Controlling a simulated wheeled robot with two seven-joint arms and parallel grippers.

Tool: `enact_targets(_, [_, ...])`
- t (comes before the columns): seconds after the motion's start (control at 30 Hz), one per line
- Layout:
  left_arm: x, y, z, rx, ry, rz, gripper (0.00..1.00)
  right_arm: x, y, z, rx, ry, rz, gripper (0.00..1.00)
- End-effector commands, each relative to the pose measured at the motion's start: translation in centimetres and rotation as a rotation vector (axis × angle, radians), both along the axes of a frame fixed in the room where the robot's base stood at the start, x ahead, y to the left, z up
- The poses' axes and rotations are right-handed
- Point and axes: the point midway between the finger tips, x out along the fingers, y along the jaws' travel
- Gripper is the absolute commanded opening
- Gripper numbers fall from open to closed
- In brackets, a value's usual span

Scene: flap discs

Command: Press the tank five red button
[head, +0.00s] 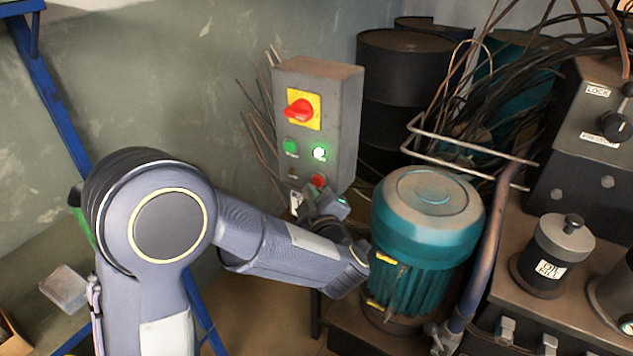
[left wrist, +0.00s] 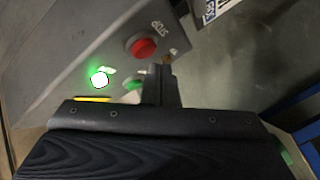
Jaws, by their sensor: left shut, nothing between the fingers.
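A grey control box (head: 318,120) stands left of the teal motor. My left gripper (head: 319,196) is at the lower part of the box, just below the button. Its fingers (left wrist: 163,80) are shut and empty in the left wrist view, pointing towards the box face to one side of the button. I cannot tell the exact gap. My right gripper is out of view.
The box also has a red rotary switch (head: 299,109) on a yellow plate, a green button (head: 290,147) and a lit green lamp (head: 320,153). The teal motor (head: 424,240) stands close to the right of my left arm. Loose cables and a metal rail lie behind.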

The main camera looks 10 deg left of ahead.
Motion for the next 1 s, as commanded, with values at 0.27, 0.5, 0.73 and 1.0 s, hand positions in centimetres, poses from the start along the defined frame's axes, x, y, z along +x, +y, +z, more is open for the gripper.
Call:
enact_targets(0.27, [0.0, 0.0, 0.0, 0.0, 0.0, 0.0, 0.0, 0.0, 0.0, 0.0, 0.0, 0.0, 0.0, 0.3])
enact_targets(0.5, [0.0, 0.0, 0.0, 0.0, 0.0, 0.0, 0.0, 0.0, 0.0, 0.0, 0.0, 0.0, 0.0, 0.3])
enact_targets(0.73, [0.5, -0.19, -0.02, 0.0, 0.0, 0.0, 0.0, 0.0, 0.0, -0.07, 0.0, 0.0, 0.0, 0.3])
enact_targets(1.0, [0.8, -0.3, 0.0, 0.001, 0.001, -0.001, 0.0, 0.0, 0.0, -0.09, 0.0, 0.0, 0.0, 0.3])
